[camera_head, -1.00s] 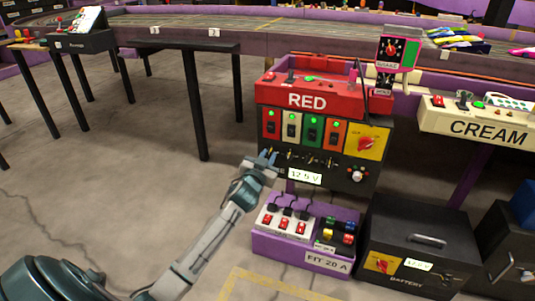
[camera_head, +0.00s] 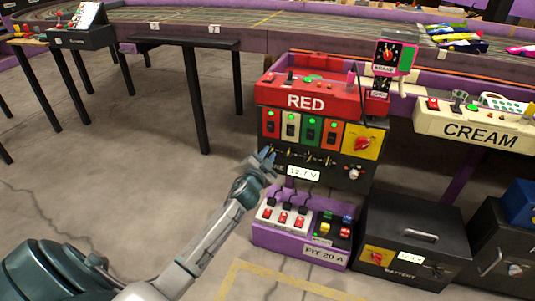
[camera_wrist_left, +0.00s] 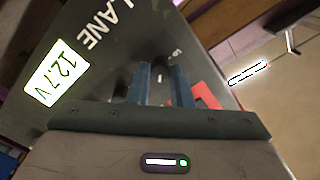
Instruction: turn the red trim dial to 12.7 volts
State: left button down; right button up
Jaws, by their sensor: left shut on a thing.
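The red station (camera_head: 306,102) carries a black front panel with a voltage display (camera_head: 303,173) at its lower edge. The display reads 12.7 V, and in the left wrist view (camera_wrist_left: 57,73) it reads 12.7V beside the word LANE. My left gripper (camera_head: 268,160) is at the panel's lower left corner. In the left wrist view its two fingers (camera_wrist_left: 160,82) point at the panel and are shut on a small dark part with a pale mark, at the place of the trim dial. The fingers mostly hide it. My right gripper is not in view.
Right of the display are a small knob (camera_head: 355,173) and a yellow plate with a red switch (camera_head: 362,143). Below stand a purple pit box (camera_head: 300,247) and a black battery box (camera_head: 415,225). The floor at left is clear.

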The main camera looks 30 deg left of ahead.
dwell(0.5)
pick_arm(q)
jog(key=c, duration=1.3)
grip_release()
jog(key=v, duration=1)
jog(key=shift+s+d+p, duration=0.15)
jog(key=shift+s+p, duration=0.2)
jog(key=shift+p, duration=0.05)
